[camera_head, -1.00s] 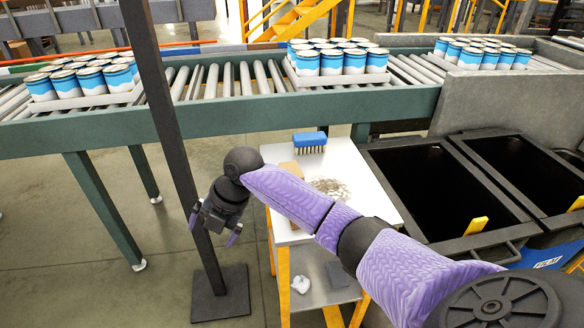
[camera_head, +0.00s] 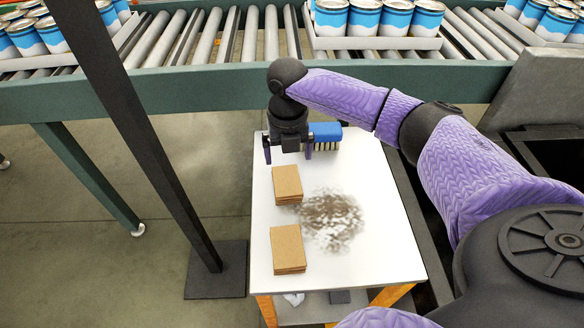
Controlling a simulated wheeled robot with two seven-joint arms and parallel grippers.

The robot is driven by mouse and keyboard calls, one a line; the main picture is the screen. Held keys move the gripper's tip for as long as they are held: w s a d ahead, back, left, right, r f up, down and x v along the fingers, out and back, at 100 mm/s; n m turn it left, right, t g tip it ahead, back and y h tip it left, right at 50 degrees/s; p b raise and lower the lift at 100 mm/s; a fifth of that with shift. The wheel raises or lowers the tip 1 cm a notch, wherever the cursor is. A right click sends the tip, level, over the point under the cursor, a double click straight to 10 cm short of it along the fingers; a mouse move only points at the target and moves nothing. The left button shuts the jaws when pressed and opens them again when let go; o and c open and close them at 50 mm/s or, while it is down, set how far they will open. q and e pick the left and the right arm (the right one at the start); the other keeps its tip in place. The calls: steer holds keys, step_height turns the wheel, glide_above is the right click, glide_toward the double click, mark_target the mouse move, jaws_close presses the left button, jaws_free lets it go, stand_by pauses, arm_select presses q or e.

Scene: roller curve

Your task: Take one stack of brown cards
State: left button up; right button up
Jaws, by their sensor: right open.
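Two stacks of brown cards lie on the white table (camera_head: 385,240). The far stack (camera_head: 287,183) is near the table's left side, and the near stack (camera_head: 287,248) lies closer to the front edge. My right gripper (camera_head: 288,155) hangs fingers down over the back left of the table, just beyond the far stack. It is open and holds nothing that I can see. It looks apart from the cards. Its height above the table is hard to tell. My left gripper is not in view.
A blue brush (camera_head: 326,135) sits right beside the gripper at the table's back. A dark smudge (camera_head: 330,220) marks the table's middle. A dark post (camera_head: 140,140) stands left of the table. The roller conveyor (camera_head: 230,40) with trays of cans runs behind.

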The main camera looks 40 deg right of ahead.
mark_target(287, 180)
steer(key=f+b, duration=0.1)
steer(key=f, duration=0.1)
steer(key=f+b, duration=0.1)
steer(key=f, duration=0.2)
steer(key=f+b, duration=0.1)
steer(key=f, duration=0.2)
steer(key=shift+s+a+f, duration=0.1)
steer(key=shift+a+f, duration=0.15)
steer(key=shift+a, duration=0.05)
steer(key=shift+f, duration=0.1)
steer(key=shift+c, duration=0.4)
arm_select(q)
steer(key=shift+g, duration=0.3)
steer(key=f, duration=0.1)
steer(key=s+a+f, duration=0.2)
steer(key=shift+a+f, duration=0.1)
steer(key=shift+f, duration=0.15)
arm_select(e)
jaws_close()
